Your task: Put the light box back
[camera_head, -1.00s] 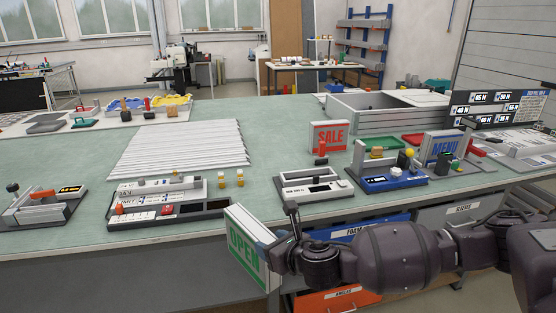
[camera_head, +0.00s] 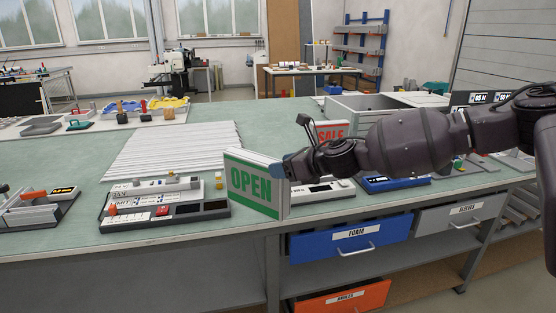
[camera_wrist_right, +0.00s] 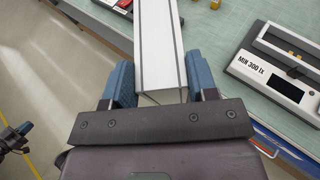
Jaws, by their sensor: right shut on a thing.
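The light box with a green OPEN face (camera_head: 250,185) is upright in the head view, in front of the bench's front edge. My right gripper (camera_head: 287,168) is shut on its right side. In the right wrist view, the white edge of the light box (camera_wrist_right: 160,45) runs between the two blue fingers of my right gripper (camera_wrist_right: 158,85). Its lower part covers some of the bench edge in the head view. A red SALE light box (camera_head: 330,131) stands on the bench behind my right arm, partly hidden.
A blue FOAM drawer (camera_head: 350,240) is below the bench.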

